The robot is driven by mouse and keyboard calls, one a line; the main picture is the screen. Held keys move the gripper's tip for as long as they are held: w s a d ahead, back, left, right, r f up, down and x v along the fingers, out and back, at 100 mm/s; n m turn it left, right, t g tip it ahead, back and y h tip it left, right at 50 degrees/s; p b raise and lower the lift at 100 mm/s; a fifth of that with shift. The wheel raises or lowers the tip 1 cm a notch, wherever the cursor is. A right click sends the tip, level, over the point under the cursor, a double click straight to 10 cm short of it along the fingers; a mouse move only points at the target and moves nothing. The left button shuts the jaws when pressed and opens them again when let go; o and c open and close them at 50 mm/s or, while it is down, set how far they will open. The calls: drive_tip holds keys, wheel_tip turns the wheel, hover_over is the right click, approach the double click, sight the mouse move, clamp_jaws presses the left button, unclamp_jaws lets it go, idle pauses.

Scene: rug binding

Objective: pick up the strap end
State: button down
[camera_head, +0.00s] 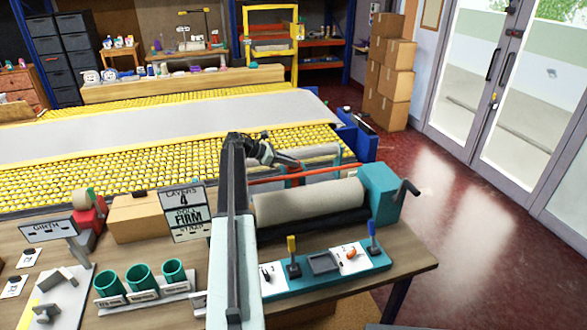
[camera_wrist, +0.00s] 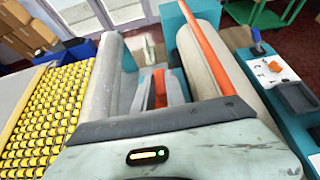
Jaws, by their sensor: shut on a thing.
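In the wrist view an orange piece, which looks like the strap end (camera_wrist: 159,88), stands upright between the fingers of my gripper (camera_wrist: 158,97). The jaws appear shut on it, between two rolls. In the head view my gripper (camera_head: 291,164) is beyond the front roll, near a long orange bar or band. That same orange length (camera_wrist: 205,45) runs along the pale roll (camera_wrist: 195,62) in the wrist view. My arm hides part of this area in the head view, and I cannot tell whether the orange length joins the held piece.
The front roll (camera_head: 310,202) sits in a teal machine (camera_head: 380,190) with a crank. A teal tool tray (camera_head: 322,264), green cups (camera_head: 140,276) and a FIRM sign (camera_head: 187,212) stand on the wooden bench. A yellow roller table (camera_head: 90,175) lies behind. Red floor at right is clear.

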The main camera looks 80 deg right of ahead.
drive_tip(key=shift+r+p, duration=0.55)
wheel_tip(320, 180, up, 3)
drive_tip(key=p, duration=0.3)
drive_tip(key=shift+r, duration=0.1)
drive_tip(key=a, duration=1.6)
drive_tip(key=shift+w+r+p, duration=0.15)
drive_tip(key=shift+r+p, duration=0.2)
drive_tip(key=shift+p, duration=0.1)
